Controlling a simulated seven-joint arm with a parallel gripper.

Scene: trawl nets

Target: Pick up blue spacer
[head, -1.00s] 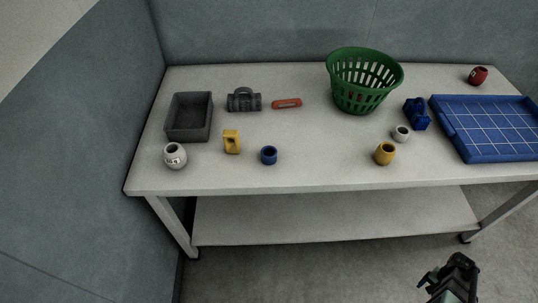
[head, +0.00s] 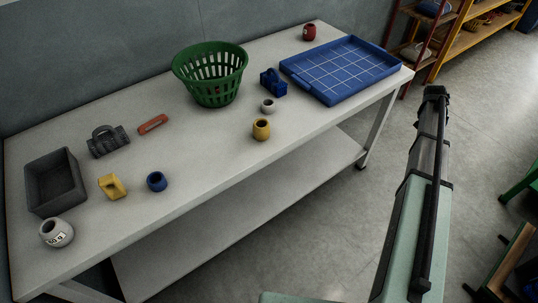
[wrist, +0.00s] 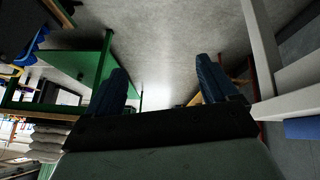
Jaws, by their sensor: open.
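The blue spacer (head: 157,181) is a short blue ring with a dark hole. It stands upright on the grey-white table near its front edge, right of a yellow block. It does not show in the wrist view. In the wrist view my gripper (wrist: 158,78) is open, its two blue-grey fingers wide apart with nothing between them. It is away from the spacer, over open floor. In the head view my arm rises right of the table, clear of everything on it.
The yellow block (head: 112,186), white pot (head: 57,233), grey bin (head: 40,197), dark grey weight (head: 108,142) and orange bar (head: 153,124) are left. A yellow pot (head: 261,129), green basket (head: 190,87) and blue tray (head: 388,84) are farther right. Table around the spacer is clear.

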